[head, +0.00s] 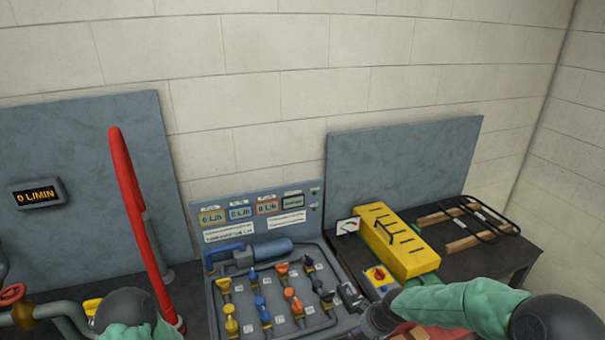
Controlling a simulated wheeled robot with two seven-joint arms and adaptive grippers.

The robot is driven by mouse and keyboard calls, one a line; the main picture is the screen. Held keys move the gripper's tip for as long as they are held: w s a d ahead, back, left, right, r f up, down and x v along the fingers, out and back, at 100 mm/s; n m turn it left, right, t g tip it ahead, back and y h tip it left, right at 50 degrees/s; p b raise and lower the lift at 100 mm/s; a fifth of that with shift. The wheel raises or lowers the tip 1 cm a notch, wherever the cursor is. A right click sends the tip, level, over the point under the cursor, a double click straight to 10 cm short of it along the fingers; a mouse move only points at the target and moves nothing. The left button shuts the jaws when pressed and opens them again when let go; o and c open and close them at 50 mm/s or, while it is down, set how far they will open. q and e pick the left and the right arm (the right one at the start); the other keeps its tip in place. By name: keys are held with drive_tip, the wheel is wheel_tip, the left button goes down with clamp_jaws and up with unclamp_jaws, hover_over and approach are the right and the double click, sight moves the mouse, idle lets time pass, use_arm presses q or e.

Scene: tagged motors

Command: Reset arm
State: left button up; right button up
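My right arm comes in from the lower right. Its dark wrist end, where the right gripper (378,318) sits, is low in the head view beside the right edge of the valve panel (222,310). The fingers are small and dark against the bench, so I cannot tell whether they are open or shut. A part of my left arm shows at the bottom left, in front of the pipework. The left gripper itself is not visible.
A yellow slotted box (405,245) stands right of the panel, with a red-knobbed yellow switch box (379,278) in front. A black rack (487,217) lies at right. A tall red lever (137,210) rises at left, near a red valve wheel (12,294).

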drive_tip(key=s+a+f+m+g+y+b, duration=0.1)
drive_tip(key=s+a+f+m, duration=0.2)
drive_tip(key=s+f, duration=0.8)
drive_tip(key=s+a+f+m+g+b, duration=0.2)
drive_tip(key=s+a+f+m, duration=0.1)
drive_tip(key=s+f, duration=0.9)
drive_tip(key=shift+s+a+f+y, duration=0.35)
drive_tip(key=shift+s+a, duration=0.35)
drive_tip(key=shift+s, duration=0.5)
drive_tip(key=shift+r, duration=0.1)
